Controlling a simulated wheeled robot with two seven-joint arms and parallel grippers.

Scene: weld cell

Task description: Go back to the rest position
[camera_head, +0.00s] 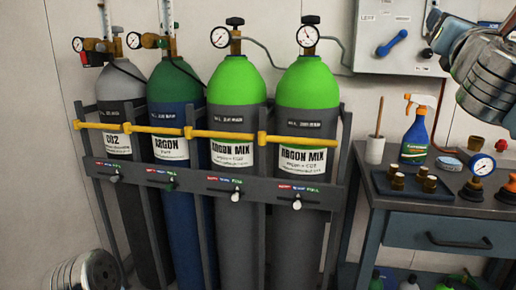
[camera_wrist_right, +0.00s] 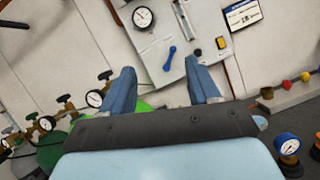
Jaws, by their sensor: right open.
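My right gripper (camera_wrist_right: 160,64) shows in the right wrist view with its two blue fingers wide apart and nothing between them. Behind the fingers are the pale wall and a grey wall panel with a blue handle. A silver part of my left arm shows at the lower left edge, and the left gripper is out of view.
Several gas cylinders (camera_head: 238,90) stand in a dark rack behind a yellow bar (camera_head: 225,134). To the right, a workbench (camera_head: 420,212) carries a spray bottle (camera_head: 415,135), a dark tray with brass fittings, and a gauge (camera_head: 482,166). A grey panel (camera_head: 385,62) hangs above.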

